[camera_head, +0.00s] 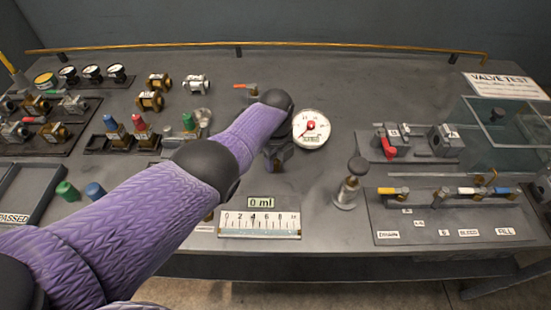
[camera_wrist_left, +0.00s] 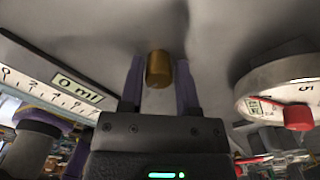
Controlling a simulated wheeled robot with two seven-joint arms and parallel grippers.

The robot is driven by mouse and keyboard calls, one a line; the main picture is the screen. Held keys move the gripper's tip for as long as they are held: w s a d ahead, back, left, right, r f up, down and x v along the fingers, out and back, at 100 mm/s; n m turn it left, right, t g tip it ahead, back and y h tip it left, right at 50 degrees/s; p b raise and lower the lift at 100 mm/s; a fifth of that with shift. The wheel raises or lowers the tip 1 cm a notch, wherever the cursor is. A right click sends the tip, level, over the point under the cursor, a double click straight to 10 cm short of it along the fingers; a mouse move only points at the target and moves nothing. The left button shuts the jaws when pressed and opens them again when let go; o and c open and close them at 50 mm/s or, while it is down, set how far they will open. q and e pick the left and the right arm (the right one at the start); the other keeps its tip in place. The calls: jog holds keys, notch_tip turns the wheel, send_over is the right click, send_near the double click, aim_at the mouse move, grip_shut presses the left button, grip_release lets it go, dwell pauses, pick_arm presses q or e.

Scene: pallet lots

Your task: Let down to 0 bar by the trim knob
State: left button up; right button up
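My left arm, in a purple sleeve, reaches across the head view to the middle of the bench. Its gripper (camera_head: 278,156) is partly hidden there below the forearm's end. In the left wrist view, a brass cylindrical knob (camera_wrist_left: 158,69) sits between the two fingers of my left gripper (camera_wrist_left: 160,82). The fingers stand apart, with a narrow gap on each side of the knob. A round white pressure gauge (camera_head: 311,128) with a red centre is just right of the gripper; it also shows in the wrist view (camera_wrist_left: 283,88). Its reading is too small to tell. My right gripper is out of view.
A scale marked 0 ml (camera_head: 260,224) lies in front of the gripper. A pump-like post with a dark knob (camera_head: 346,194) stands right of it. Valve boards (camera_head: 440,225) and a clear box (camera_head: 505,130) fill the right. Fittings and small gauges crowd the left.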

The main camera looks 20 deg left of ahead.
aim_at(276, 160)
pick_arm(q)
jog(key=o, duration=0.3)
notch_tip(276, 160, up, 10)
jog(key=p, duration=0.6)
jog(key=shift+p, duration=0.3)
jog(key=shift+f, duration=0.1)
